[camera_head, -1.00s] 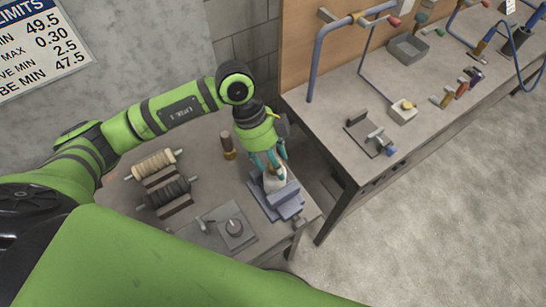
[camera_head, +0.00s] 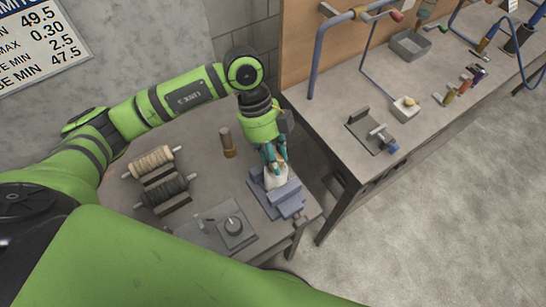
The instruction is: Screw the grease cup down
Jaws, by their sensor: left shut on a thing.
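My left gripper (camera_head: 274,161) points down over the blue-grey vise (camera_head: 283,204) on the near table. Its fingers are shut on the grease cup, at the top of a pale block (camera_head: 275,179) that sits in the vise. The cup itself is mostly hidden between the fingers, so how far down it sits cannot be told. My right gripper is not in view.
Two spools (camera_head: 152,162) on a rack stand at the left of the near table (camera_head: 206,195). A wooden-handled tool (camera_head: 227,142) stands behind the vise. A grey plate with a knob (camera_head: 233,226) lies in front. A second bench (camera_head: 335,120) with pipes and tools stands to the right.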

